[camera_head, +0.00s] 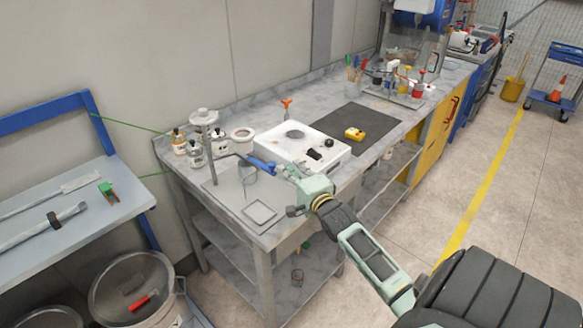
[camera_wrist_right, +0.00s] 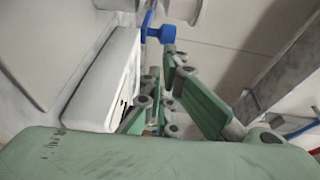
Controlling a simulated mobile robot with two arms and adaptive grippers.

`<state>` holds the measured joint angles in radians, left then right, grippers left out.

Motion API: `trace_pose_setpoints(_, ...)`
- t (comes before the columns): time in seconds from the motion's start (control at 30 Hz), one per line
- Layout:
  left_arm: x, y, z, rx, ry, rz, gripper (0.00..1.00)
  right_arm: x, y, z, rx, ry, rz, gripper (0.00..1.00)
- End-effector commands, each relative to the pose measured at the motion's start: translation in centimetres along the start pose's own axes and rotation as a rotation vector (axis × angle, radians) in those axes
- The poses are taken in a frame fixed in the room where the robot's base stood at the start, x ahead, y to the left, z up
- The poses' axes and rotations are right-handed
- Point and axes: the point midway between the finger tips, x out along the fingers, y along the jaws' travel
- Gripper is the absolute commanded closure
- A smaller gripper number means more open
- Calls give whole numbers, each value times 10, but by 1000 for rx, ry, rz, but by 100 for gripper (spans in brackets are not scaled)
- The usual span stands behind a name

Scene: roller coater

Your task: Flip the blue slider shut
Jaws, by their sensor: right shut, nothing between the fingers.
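The blue slider (camera_head: 261,164) is a small bar in front of the left end of the white machine (camera_head: 310,164) on the grey bench. It also shows in the right wrist view as a blue piece (camera_wrist_right: 163,33) just beyond the fingers. My right gripper (camera_head: 284,171) is shut and empty, with its fingertips close beside the slider. I cannot tell whether they touch it. In the right wrist view the green fingers (camera_wrist_right: 164,72) point toward the slider, beside the white machine body (camera_wrist_right: 108,82). My left gripper is not in view.
Several bottles (camera_head: 196,154) and a stand (camera_head: 207,125) are at the bench's left end. A shallow tray (camera_head: 246,212) lies near the front edge. A dark mat (camera_head: 376,124) holds a yellow object (camera_head: 354,134) to the right of the machine.

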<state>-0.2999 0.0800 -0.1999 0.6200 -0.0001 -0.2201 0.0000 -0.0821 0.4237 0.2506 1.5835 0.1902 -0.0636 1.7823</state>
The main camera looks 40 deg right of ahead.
Motion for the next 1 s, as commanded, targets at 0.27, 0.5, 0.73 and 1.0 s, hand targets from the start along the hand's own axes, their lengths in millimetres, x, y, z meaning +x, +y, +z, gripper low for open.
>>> trace_pose_setpoints(0.27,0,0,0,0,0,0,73,0,1,0,0,0,0,100)
trace_pose_setpoints(0.5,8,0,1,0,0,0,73,24,1,8,3,1,-3,100)
trace_pose_setpoints(0.73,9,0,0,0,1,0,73,33,0,11,0,0,1,100)
trace_pose_setpoints(1.0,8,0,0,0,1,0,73,32,-1,11,1,0,1,100)
